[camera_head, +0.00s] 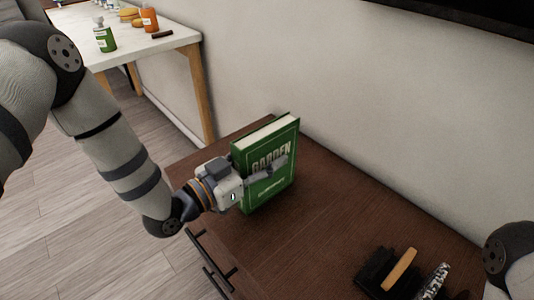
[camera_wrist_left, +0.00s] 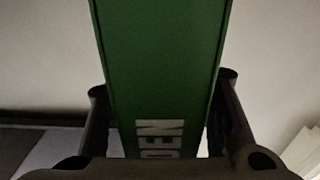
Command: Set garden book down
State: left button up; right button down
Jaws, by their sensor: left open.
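The green garden book (camera_head: 268,165) stands upright on the dark brown wooden cabinet top (camera_head: 330,225), near the wall. Its front cover with pale lettering and its white page edge on top show in the head view. My left gripper (camera_head: 268,174) is at the book's left side, with one finger across the front cover. In the left wrist view, the green spine (camera_wrist_left: 160,65) with white letters lies between the two spread fingers. The left gripper is open around the book; finger contact is hard to tell. My right gripper is out of view.
A dark holder (camera_head: 375,272) with an orange-brown piece (camera_head: 400,268) and a speckled item (camera_head: 433,282) sit at the front right of the cabinet. The middle of the top is clear. A white table (camera_head: 135,50) with bottles stands behind left.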

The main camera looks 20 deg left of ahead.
pick_arm(q)
jog(key=v, duration=1.1)
jog(key=shift+s+p, duration=0.15)
jog(key=shift+p, duration=0.15)
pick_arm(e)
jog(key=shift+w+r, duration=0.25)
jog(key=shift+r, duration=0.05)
pick_arm(q)
jog(key=shift+a+f, duration=0.1)
jog(key=shift+a, duration=0.05)
